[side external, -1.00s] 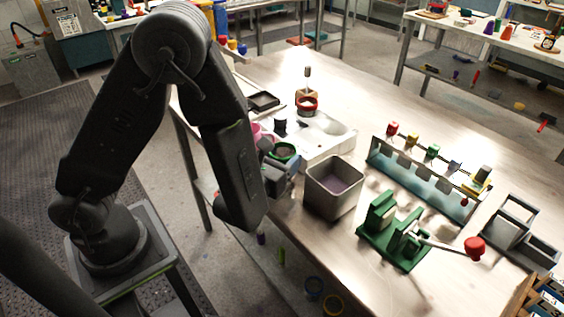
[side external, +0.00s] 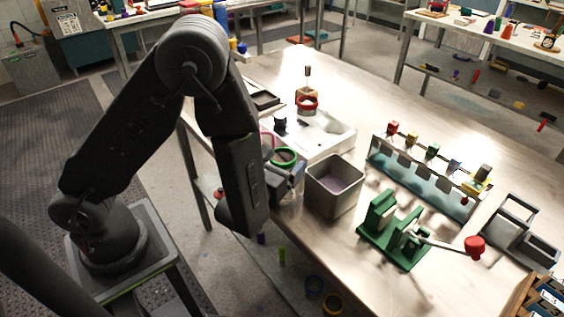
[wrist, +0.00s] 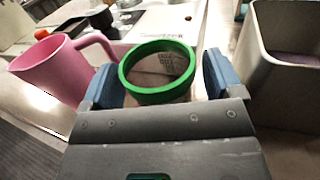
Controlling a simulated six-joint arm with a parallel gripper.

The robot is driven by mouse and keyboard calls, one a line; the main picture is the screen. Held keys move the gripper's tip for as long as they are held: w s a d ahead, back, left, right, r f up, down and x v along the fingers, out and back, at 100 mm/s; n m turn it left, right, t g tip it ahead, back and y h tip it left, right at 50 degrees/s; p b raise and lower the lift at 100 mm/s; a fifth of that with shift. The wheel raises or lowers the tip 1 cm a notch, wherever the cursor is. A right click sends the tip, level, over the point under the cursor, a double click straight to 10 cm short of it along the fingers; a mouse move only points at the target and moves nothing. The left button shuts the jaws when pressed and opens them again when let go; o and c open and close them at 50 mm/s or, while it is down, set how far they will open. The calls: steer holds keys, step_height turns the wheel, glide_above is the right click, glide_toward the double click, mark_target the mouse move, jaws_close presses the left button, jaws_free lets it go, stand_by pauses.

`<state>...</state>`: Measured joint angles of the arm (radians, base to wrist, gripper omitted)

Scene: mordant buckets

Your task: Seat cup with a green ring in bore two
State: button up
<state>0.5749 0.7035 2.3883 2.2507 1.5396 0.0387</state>
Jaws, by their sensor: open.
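The cup with a green ring (side external: 284,156) stands at the near-left edge of the table, close to the white block. In the wrist view its green rim (wrist: 157,93) lies between the two blue fingers of my gripper (wrist: 160,82). The fingers are apart, one on each side of the cup, and I cannot tell whether they touch it. In the side view my gripper (side external: 289,180) is beside the cup and partly hidden by my arm. The white block (side external: 336,132) has round recesses; I cannot tell which is bore two.
A pink mug (wrist: 58,68) stands just left of the cup. A grey square bucket (side external: 335,185) is close on the right. A green lever press (side external: 394,232) and a rack of colored-top items (side external: 425,180) stand further right. A red-ringed cup (side external: 307,104) is behind.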

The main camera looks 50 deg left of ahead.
steer(key=v, duration=1.2)
steer(key=s+a+r+n+g+y, duration=0.4)
steer(key=s+a+n+g+y, duration=0.35)
steer(key=n+g, duration=0.95)
steer(key=r+n+h, duration=0.1)
steer(key=n+h, duration=0.1)
steer(key=n, duration=0.1)
steer(key=s+r+n+h, duration=0.1)
steer(key=n+h, duration=0.2)
steer(key=d+r+n+h, duration=0.1)
steer(key=n+h, duration=0.2)
steer(key=shift+s+d+r+n, duration=0.1)
steer(key=shift+s+r+n, duration=0.05)
steer(key=shift+n, duration=0.15)
steer(key=w+r+n+t+h, duration=0.1)
steer(key=r+n, duration=0.1)
steer(key=r, duration=0.1)
steer(key=w+d+r+n+t+h, duration=0.1)
steer(key=r+t+h, duration=0.1)
steer(key=r, duration=0.1)
steer(key=d+r+n+t+h, duration=0.1)
steer(key=r+n+t+h, duration=0.1)
steer(key=r, duration=0.1)
steer(key=shift+w+d+r+n, duration=0.1)
steer(key=shift+w+d+n, duration=0.2)
steer(key=shift+w, duration=0.1)
steer(key=shift+c, duration=0.7)
steer(key=shift+r, duration=0.15)
steer(key=shift+c, duration=0.5)
steer(key=shift+w, duration=0.1)
